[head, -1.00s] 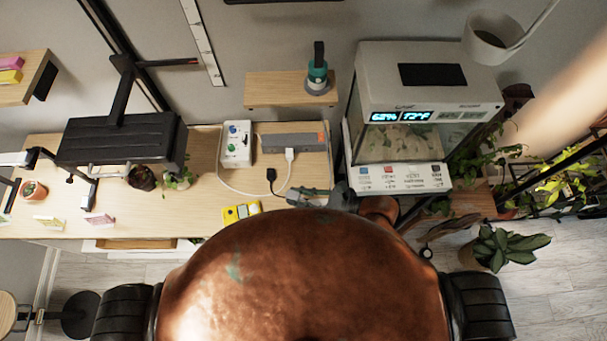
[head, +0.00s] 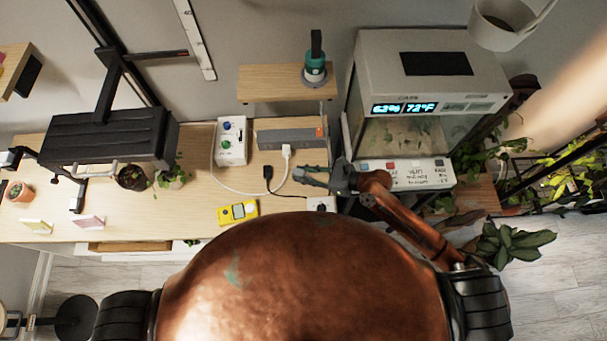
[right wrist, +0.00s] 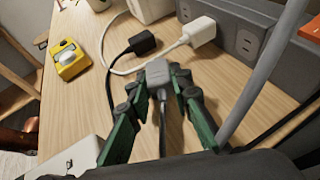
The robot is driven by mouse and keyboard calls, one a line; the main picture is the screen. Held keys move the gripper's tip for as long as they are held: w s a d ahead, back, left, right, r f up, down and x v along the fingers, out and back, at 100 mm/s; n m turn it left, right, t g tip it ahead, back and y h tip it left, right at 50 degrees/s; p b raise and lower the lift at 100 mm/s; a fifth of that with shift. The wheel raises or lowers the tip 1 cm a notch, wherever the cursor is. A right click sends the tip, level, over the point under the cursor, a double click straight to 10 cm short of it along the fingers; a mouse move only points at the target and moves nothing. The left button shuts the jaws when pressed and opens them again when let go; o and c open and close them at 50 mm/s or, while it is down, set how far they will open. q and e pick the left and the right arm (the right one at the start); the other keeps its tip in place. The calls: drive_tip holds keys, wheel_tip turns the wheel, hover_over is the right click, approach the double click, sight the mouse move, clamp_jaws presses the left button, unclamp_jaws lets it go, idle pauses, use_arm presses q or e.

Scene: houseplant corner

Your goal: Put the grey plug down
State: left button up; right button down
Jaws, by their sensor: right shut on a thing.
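The grey plug (right wrist: 158,74) is between the green-padded fingertips of my right gripper (right wrist: 160,88) in the right wrist view. The gripper is shut on it, and its dark cord runs back between the fingers. Below it is the wooden table top; I cannot tell whether the plug touches it. In the head view my right gripper (head: 308,176) is over the right part of the table, in front of the grey power strip (head: 285,138); the plug is too small to make out there. My left gripper is not in view.
A black plug (right wrist: 143,42) lies close by on the table, and a white plug (right wrist: 201,31) sits at the power strip. A yellow meter (head: 238,212) and a white control box (head: 231,141) stand left. A glass tank (head: 411,135) stands right. Bare wood lies left of the gripper.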

drive_tip(key=shift+f, duration=0.25)
